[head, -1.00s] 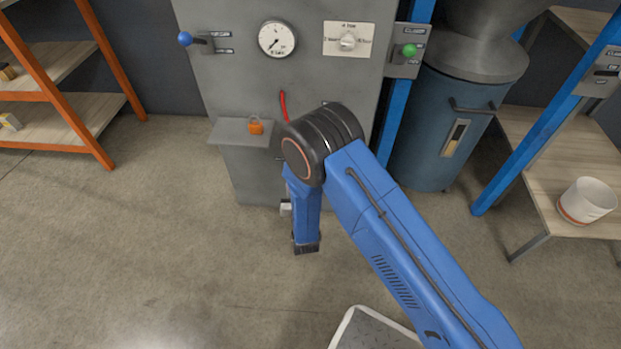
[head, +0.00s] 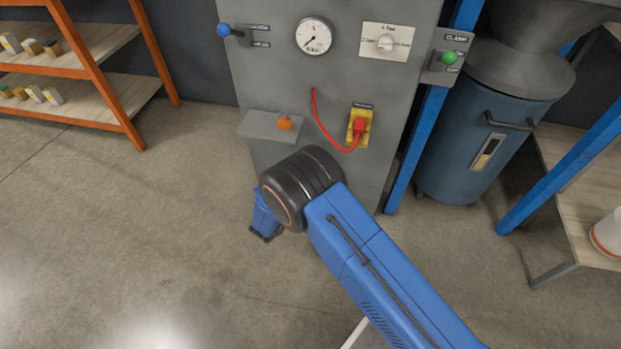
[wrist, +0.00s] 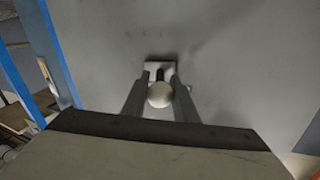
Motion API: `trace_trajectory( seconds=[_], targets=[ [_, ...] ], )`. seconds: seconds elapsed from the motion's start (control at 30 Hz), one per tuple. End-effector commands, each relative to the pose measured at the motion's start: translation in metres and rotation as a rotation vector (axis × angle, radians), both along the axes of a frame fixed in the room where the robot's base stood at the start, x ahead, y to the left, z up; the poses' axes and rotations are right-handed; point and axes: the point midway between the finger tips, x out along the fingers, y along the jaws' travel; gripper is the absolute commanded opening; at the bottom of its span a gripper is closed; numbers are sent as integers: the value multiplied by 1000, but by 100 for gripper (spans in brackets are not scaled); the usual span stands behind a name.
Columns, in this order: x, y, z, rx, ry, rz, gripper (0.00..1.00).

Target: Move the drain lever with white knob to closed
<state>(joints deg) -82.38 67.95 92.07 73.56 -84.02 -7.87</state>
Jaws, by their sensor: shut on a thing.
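The white knob (wrist: 160,94) of the drain lever shows in the wrist view, between the two fingers of my gripper (wrist: 160,98). My gripper is shut on it. Behind the knob, a pale mounting plate (wrist: 158,66) sits against the grey panel, with a short dark stem in front of it. In the head view my arm hides the lever, the knob and the fingertips. Whether the lever stands at open or closed cannot be told, and no label by it is readable.
The grey cabinet (head: 270,85) carries a gauge (head: 314,36), a blue-knobbed lever (head: 224,30), a dial plate (head: 398,41) and a green-knobbed lever (head: 449,58). A small shelf holds an orange padlock (head: 285,123). Floor at left is clear.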

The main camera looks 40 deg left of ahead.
Motion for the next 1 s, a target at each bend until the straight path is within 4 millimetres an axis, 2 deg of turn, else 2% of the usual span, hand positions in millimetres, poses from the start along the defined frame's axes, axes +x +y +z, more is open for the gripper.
trace_trajectory(
  seconds=[0.4,0.93,0.97,1.0],
  targets=[
    [0,14,0,1,-2,-185,0],
    [0,17,1,2,-2,-208,0],
    [0,17,1,2,-2,-207,28],
    [0,17,1,2,-1,-208,38]
  ],
)
